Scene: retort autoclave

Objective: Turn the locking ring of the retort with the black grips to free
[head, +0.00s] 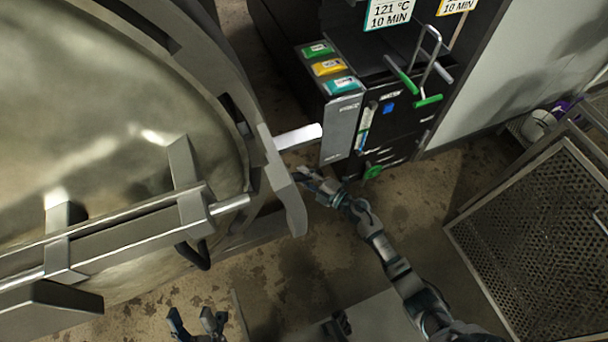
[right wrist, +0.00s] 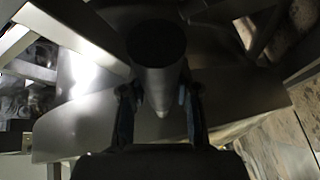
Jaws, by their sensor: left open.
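The round retort door (head: 110,120) fills the left of the head view, with the grey locking ring (head: 225,95) around its edge. A pale bar (head: 298,136) sticks out rightward from the ring; no black grip is clear on it. My right gripper (head: 308,180) is just below this bar, beside the ring's lower lug (head: 288,195). In the right wrist view a round bar with a dark end (right wrist: 157,42) lies between the fingers of my right gripper (right wrist: 160,98); whether they touch it is unclear. My left gripper (head: 196,322) is open and empty at the bottom edge.
A control cabinet (head: 342,125) with green, yellow and teal buttons stands right of the ring. A perforated metal crate (head: 540,235) is at the right. A hinge arm (head: 130,235) crosses the door. Stained floor lies between ring and crate.

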